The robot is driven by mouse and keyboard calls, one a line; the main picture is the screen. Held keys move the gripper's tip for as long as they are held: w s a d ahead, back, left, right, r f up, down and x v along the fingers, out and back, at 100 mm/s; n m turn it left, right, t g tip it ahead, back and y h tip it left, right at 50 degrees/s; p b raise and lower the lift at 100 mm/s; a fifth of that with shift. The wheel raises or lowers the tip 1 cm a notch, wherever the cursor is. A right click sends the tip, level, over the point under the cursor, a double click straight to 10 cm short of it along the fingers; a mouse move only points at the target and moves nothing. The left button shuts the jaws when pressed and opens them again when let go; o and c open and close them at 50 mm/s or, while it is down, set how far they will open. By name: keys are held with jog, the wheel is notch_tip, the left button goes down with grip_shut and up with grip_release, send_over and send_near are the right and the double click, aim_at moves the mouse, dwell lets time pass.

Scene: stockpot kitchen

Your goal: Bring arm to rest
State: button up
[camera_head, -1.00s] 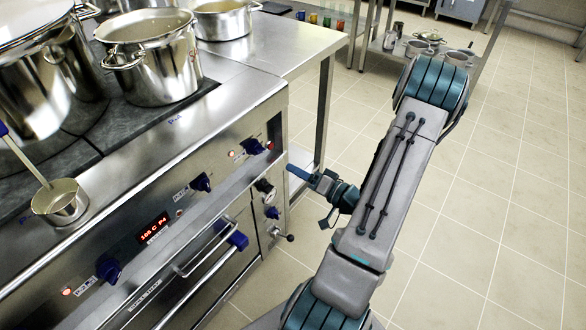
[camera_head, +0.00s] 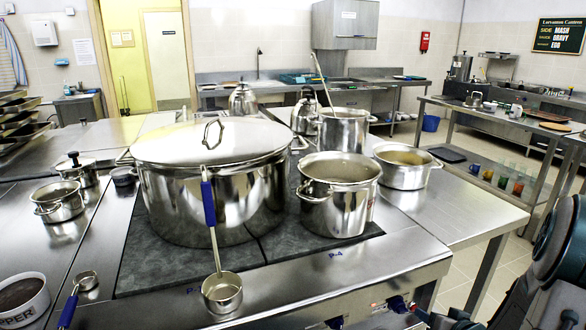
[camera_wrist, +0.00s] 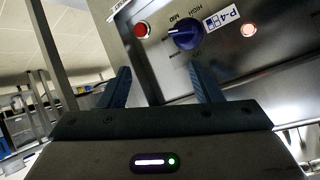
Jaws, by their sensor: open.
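My gripper (camera_wrist: 160,88) shows in the wrist view with its two blue fingers apart and nothing between them. It faces the stove's steel front panel, near a blue knob (camera_wrist: 185,36) with HIGH and MID markings and a P-4 label. I cannot tell how far the fingertips are from the panel. In the head view, part of my arm (camera_head: 560,255) shows at the lower right edge, beside the stove's front corner. The gripper's fingers are not clear there.
A large lidded stockpot (camera_head: 200,200) and an open pot (camera_head: 338,205) stand on the dark hob. A steel side table (camera_head: 455,205) adjoins the hob. A shelf unit (camera_head: 520,170) with coloured cups stands at right.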

jog(key=s+a+r+n+g+h+p, duration=0.1)
jog(key=s+a+r+g+h+p, duration=0.2)
jog(key=r, duration=0.6)
jog(key=s+a+r+g+h+p, duration=0.15)
jog(key=a+r+p, duration=0.25)
jog(key=r, duration=0.5)
jog(key=s+a+r+n+g+y+p, duration=0.1)
jog(key=s+a+r+g+p, duration=0.1)
jog(key=s+a+r, duration=0.2)
jog(key=s+a+r+n+g+y+p, duration=0.1)
jog(key=s+a+r+g+y+p, duration=0.1)
jog(key=s+a+r, duration=0.3)
jog(key=s+a, duration=0.4)
jog(key=shift+s+a+r, duration=0.25)
jog(key=shift+s+a, duration=0.05)
